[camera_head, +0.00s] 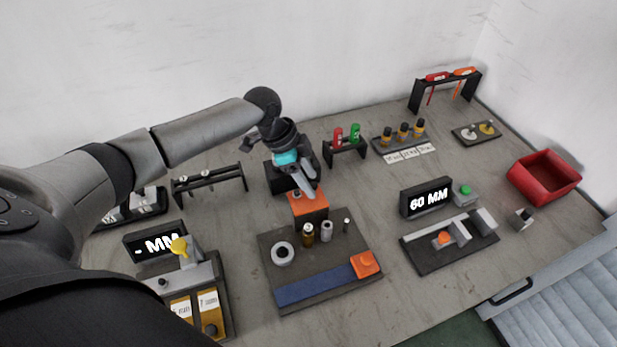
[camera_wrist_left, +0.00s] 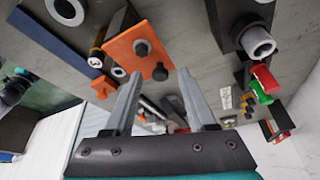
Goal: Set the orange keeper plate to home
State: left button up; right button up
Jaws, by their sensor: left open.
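The orange keeper plate (camera_head: 309,205) lies at the back edge of a dark board (camera_head: 345,287), just below my left gripper (camera_head: 307,190). In the left wrist view the plate (camera_wrist_left: 127,47) carries two dark round knobs, one near its middle and one near its edge. In the head view the gripper hides the plate's back part. My right gripper is in neither view.
The board bears a pale ring (camera_head: 282,253), small cylinders, a blue strip (camera_head: 315,286) and an orange block (camera_head: 365,263). A rack with red and green tools (camera_head: 345,147) stands behind right. A "60 MM" display (camera_head: 427,198) is to the right; a red bin (camera_head: 544,178) is farther right.

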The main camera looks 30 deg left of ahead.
pick_arm(q)
jog(key=shift+c, duration=0.4)
grip_shut()
dwell(0.9)
